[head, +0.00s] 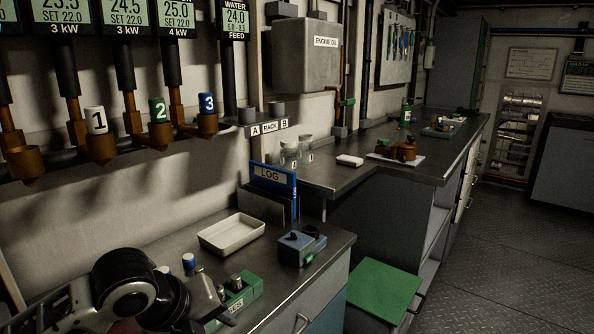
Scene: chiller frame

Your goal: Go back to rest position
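My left arm comes in at the bottom left. Its gripper (218,304) is low over the near counter, beside a green block (241,293) with a label and small posts. The gap between its fingertips does not show clearly, so I cannot tell whether it is open or shut. A blue-capped piece (189,262) shows just behind the gripper; its lower part is hidden. My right gripper is not in view.
On the near counter are a white tray (232,246), a blue-grey box (301,247) and a blue LOG binder (273,178). The floor (500,250) at right is clear.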

